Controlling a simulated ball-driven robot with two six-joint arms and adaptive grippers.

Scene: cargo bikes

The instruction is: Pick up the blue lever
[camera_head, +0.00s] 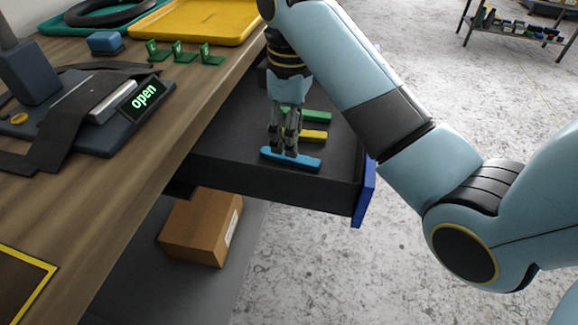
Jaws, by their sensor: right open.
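The blue lever (303,162) lies flat in the open black drawer (230,150), near the drawer's front end. It is a short blue bar. My right gripper (284,150) points down into the drawer with its fingertips just above or at the blue lever. It is open, and I cannot tell whether the fingers touch the lever or straddle it. My left gripper is not in view.
A yellow lever (313,135) and a green lever (318,117) lie behind the blue one in the drawer. The wooden workbench (130,215) is at left, with a yellow tray (205,20) on top. A cardboard box (200,228) sits below the drawer.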

